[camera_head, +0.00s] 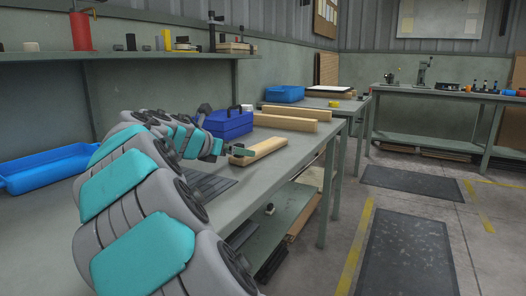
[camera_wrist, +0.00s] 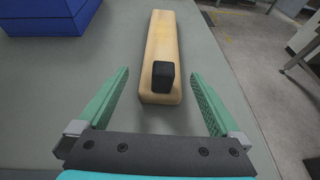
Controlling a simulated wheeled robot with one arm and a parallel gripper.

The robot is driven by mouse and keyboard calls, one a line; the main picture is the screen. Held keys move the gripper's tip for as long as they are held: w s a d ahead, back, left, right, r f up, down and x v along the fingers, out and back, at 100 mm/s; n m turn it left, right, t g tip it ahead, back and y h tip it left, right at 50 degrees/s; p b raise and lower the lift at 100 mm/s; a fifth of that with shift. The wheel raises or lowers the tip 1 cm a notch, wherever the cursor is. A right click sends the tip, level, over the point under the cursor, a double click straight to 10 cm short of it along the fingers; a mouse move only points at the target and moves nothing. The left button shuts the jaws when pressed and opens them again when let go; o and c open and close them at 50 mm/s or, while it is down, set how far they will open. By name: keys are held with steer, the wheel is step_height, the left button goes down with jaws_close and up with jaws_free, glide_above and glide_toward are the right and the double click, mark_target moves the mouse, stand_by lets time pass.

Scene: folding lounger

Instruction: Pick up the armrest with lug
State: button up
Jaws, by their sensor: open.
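A light wooden bar with a black block on its near end, which looks like the armrest with lug (camera_wrist: 160,40), lies on the grey bench top. The black lug (camera_wrist: 163,76) stands up near the end closest to me. In the head view the wooden bar (camera_head: 259,151) lies near the bench's front edge. My gripper (camera_wrist: 160,88) is open, with its green fingers spread to either side of the bar's near end. It also shows in the head view (camera_head: 236,151) at the bar's left end. The fingers do not visibly touch the bar.
A blue toolbox (camera_head: 228,123) stands behind the bar; its side shows in the wrist view (camera_wrist: 48,17). Two more wooden bars (camera_head: 285,123) lie farther along the bench. A blue tray (camera_head: 45,168) is at the left. The bench's front edge (camera_head: 300,170) is close by.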

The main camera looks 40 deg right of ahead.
glide_toward(261, 144)
steer(key=f, duration=0.1)
steer(key=d+f, duration=0.1)
steer(key=f, duration=0.1)
steer(key=shift+s+d+f, duration=0.35)
steer(key=shift+d, duration=0.05)
steer(key=c, duration=1.5)
steer(key=shift+r, duration=0.1)
